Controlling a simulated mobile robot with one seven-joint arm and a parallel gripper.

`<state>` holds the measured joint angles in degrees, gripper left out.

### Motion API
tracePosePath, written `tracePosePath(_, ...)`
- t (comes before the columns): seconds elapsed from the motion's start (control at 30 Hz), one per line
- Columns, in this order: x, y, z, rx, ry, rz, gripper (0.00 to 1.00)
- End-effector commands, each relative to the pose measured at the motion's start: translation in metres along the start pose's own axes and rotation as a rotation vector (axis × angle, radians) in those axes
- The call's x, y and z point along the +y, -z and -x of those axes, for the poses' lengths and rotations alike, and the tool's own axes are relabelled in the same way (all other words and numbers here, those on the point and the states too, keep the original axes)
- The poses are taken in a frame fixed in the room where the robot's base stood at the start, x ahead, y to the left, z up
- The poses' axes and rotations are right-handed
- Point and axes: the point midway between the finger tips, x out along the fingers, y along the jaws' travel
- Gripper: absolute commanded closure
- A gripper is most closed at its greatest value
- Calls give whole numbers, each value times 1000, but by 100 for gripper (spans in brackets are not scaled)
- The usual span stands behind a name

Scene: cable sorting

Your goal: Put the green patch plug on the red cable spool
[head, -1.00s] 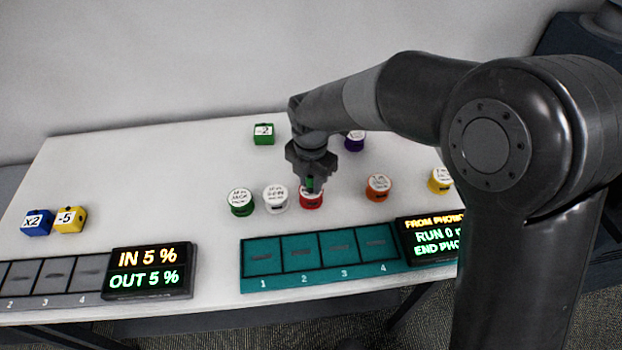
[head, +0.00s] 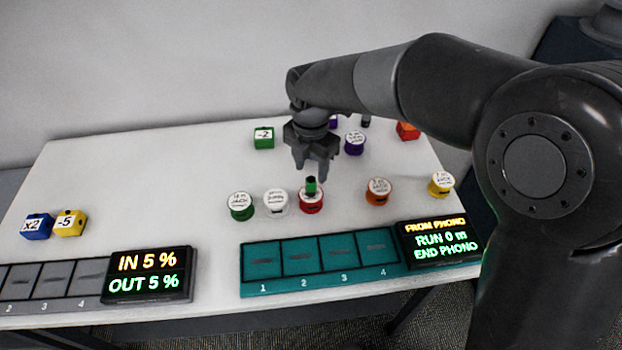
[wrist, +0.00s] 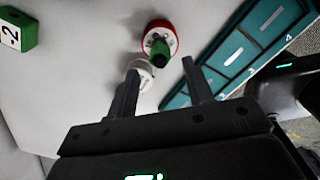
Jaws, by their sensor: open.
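The green patch plug (head: 311,186) stands upright on top of the red cable spool (head: 311,203), in the row of spools on the table. In the wrist view the green plug (wrist: 159,50) shows on the white top of the red spool (wrist: 150,28). My gripper (head: 313,170) is open and empty, above and just behind the plug in the head view. A gap shows between the fingertips and the plug. In the wrist view its two fingers (wrist: 160,75) are spread apart with nothing between them.
A white spool (head: 276,202) and green spool (head: 241,206) stand left of the red one; orange (head: 378,192) and yellow (head: 441,185) spools stand right. A purple spool (head: 354,143) and green -2 block (head: 264,138) are behind. A teal slotted tray (head: 322,262) lies in front.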

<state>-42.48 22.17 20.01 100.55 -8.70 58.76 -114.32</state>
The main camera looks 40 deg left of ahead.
Motion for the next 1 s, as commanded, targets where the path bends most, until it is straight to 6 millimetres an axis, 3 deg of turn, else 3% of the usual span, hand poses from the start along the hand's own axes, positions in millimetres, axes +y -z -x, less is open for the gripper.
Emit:
tracePosePath(0.1,1,0,25,-1,-3,-1,53)
tracePosePath(0.3,0,0,50,0,-1,-1,53)
tracePosePath(0.7,-4,-2,59,-4,-1,-21,53)
tracePosePath(0.77,-14,-8,63,-14,-4,-73,53)
tracePosePath(0.87,-44,-22,77,-44,-18,-242,53)
tracePosePath(1.0,-112,-45,102,-97,-58,-620,53)
